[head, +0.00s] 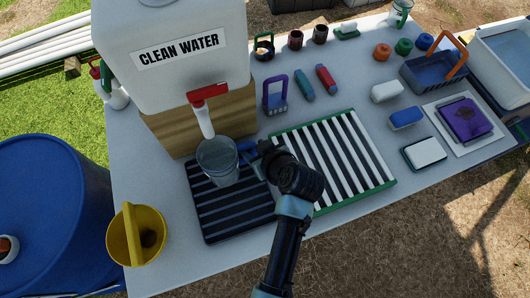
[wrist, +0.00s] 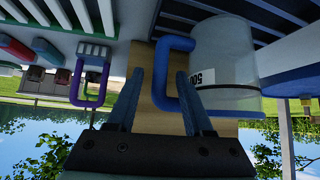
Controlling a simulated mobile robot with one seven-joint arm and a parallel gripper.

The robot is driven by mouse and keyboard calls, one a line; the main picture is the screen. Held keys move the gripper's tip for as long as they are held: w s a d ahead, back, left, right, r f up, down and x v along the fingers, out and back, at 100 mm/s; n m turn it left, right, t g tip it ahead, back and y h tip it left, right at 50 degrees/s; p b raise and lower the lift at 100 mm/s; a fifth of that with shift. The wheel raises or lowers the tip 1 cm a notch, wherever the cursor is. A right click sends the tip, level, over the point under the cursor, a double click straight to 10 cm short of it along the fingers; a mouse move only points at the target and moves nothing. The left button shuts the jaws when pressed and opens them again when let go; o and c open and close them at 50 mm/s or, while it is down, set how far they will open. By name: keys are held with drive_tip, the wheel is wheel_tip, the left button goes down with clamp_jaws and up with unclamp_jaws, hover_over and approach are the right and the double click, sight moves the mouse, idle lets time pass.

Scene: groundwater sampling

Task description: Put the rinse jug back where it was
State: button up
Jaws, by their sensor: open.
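The rinse jug (head: 217,163) is a clear, cup-like vessel with a blue handle. It stands upright on the black slatted tray (head: 215,216), beneath the red-handled tap of the clean water tank (head: 180,45). The jug also shows in the wrist view (wrist: 225,60), with part of a printed label. My gripper (head: 252,158) is at the jug's right side, by its handle. In the wrist view my gripper (wrist: 160,75) is open, with the blue handle showing between its fingers. I cannot tell whether either finger touches the handle.
A green-edged striped rack (head: 388,184) lies right of the black tray. A purple-handled carrier (head: 275,97) stands behind it. A yellow pail (head: 124,250) stands at the table's front left. Bottles, sponges and small containers fill the back and right.

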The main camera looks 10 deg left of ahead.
drive_tip(key=v, duration=0.8)
drive_tip(key=w+d+r+m+t+h, duration=0.2)
drive_tip(key=w+r+t, duration=0.35)
drive_tip(key=r, duration=0.85)
drive_tip(key=w+d+r+m+t+h, duration=0.15)
drive_tip(key=w+r+t, duration=0.4)
drive_tip(key=r, duration=0.85)
drive_tip(key=s+d+r+m+t+h, duration=0.1)
drive_tip(key=s+r+t, duration=0.4)
drive_tip(key=r, duration=1.1)
drive_tip(key=s+d+r+m+t+h, duration=0.1)
drive_tip(key=s+r+m+t, duration=0.3)
drive_tip(key=r, duration=1.2)
drive_tip(key=s+t+h, duration=0.1)
drive_tip(key=s, duration=0.2)
drive_tip(key=shift+d, duration=0.35)
drive_tip(key=shift+r+m, duration=0.1)
drive_tip(key=shift+m, duration=0.15)
